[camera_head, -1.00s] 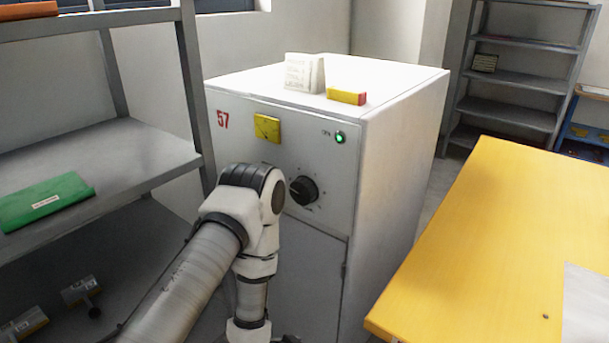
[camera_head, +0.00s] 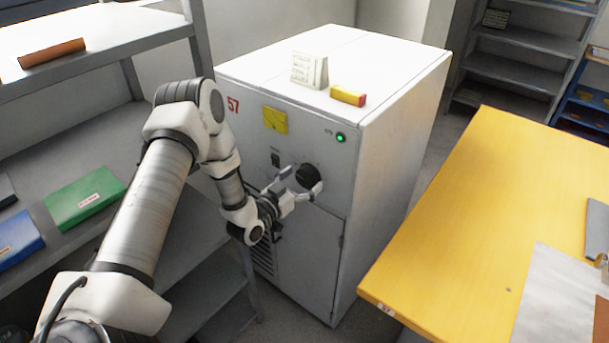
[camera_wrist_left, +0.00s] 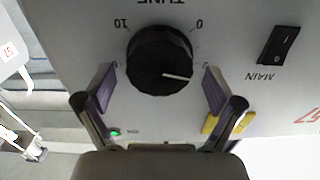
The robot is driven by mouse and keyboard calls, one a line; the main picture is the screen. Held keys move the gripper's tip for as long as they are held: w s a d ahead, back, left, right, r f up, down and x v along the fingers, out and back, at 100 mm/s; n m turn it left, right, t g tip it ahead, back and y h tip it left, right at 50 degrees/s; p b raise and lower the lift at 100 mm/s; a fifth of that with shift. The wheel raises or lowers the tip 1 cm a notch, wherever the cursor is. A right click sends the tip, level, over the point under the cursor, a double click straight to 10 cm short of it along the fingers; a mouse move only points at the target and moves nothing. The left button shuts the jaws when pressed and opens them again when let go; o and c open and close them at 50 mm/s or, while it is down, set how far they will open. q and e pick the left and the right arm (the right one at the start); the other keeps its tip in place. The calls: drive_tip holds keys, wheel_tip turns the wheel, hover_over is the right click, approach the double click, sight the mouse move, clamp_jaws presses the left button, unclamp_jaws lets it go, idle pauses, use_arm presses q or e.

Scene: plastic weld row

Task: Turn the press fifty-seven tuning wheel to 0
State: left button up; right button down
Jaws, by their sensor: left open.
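The tuning wheel (camera_head: 308,176) is a round black knob on the front of the white press cabinet marked 57 (camera_head: 262,158). In the left wrist view the wheel (camera_wrist_left: 160,58) appears upside down under the word TUNE. Its white pointer line aims right and slightly down, near a mark that looks like 2. The 0 is at its upper right and the 10 at its upper left. My left gripper (camera_head: 297,189) is open in front of the wheel, one finger on each side, with gaps showing in the left wrist view (camera_wrist_left: 160,88). My right gripper is not in view.
A MAIN rocker switch (camera_wrist_left: 279,45) is beside the wheel. A grey shelf with a green binder (camera_head: 85,198) stands left, a yellow table (camera_head: 470,220) right.

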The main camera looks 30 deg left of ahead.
use_arm(q)
drive_tip(key=shift+w, duration=0.4)
drive_tip(key=c, duration=1.1)
drive_tip(key=shift+f+n+b, duration=0.1)
drive_tip(key=shift+n+b, duration=0.8)
drive_tip(key=shift+n, duration=0.1)
drive_tip(key=n+b, duration=0.3)
drive_tip(key=n, duration=0.1)
drive_tip(key=shift+a, duration=0.1)
drive_tip(key=n+b, duration=0.3)
drive_tip(key=n, duration=0.1)
drive_tip(key=shift+a, duration=0.1)
drive_tip(key=shift+n+b, duration=0.5)
drive_tip(key=shift+n, duration=0.2)
